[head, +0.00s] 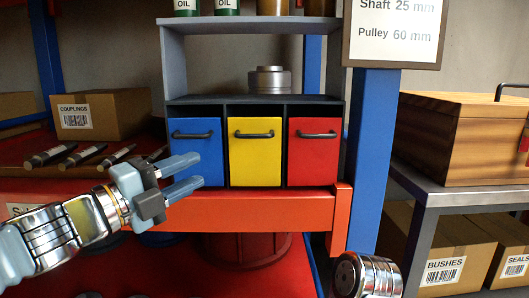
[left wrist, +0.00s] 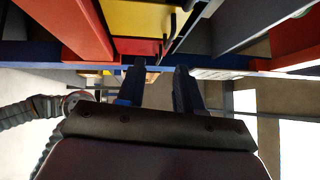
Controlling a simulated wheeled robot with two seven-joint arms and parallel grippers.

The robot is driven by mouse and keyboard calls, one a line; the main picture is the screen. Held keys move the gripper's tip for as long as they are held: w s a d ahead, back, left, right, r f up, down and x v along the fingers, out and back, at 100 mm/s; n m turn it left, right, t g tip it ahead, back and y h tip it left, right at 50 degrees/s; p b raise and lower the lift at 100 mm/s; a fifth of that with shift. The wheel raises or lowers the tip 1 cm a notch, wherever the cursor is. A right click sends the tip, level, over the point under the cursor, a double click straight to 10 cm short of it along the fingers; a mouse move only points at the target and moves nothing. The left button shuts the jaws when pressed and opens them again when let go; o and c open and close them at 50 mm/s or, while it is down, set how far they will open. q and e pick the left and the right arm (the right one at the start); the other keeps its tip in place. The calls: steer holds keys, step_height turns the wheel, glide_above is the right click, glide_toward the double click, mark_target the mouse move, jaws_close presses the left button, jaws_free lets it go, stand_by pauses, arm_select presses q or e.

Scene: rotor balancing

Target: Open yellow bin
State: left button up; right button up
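The yellow bin (head: 255,160) sits in the middle slot of a grey shelf unit, between a blue bin (head: 196,155) and a red bin (head: 312,158). Its front is flush with the other fronts, so it looks shut. Its dark bar handle (head: 254,134) runs across the upper front. My left gripper (head: 199,170) is open and empty in front of the blue bin, left of and below the yellow bin's handle. In the left wrist view the gripper's two fingers (left wrist: 159,72) are apart, with a yellow surface (left wrist: 138,18) beyond them. My right gripper is not in view.
An orange-red beam (head: 250,211) runs below the bins. A blue post (head: 370,160) stands to their right. A metal round part (head: 269,80) rests above the bins. Dark shafts (head: 82,156) and a couplings box (head: 103,113) lie left. A wooden box (head: 460,135) stands right.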

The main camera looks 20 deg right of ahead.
mark_target(251, 137)
arm_select(q)
steer(key=shift+m+g+h, duration=0.3)
steer(key=shift+m, duration=0.3)
steer(key=x, duration=0.4)
steer(key=r+x, duration=0.1)
steer(key=x, duration=0.4)
steer(key=p+x, duration=0.1)
steer(key=x, duration=0.3)
steer(key=shift+s+d+r, duration=0.15)
steer(key=shift+d+r, duration=0.1)
steer(key=shift+r, duration=0.1)
jaws_close()
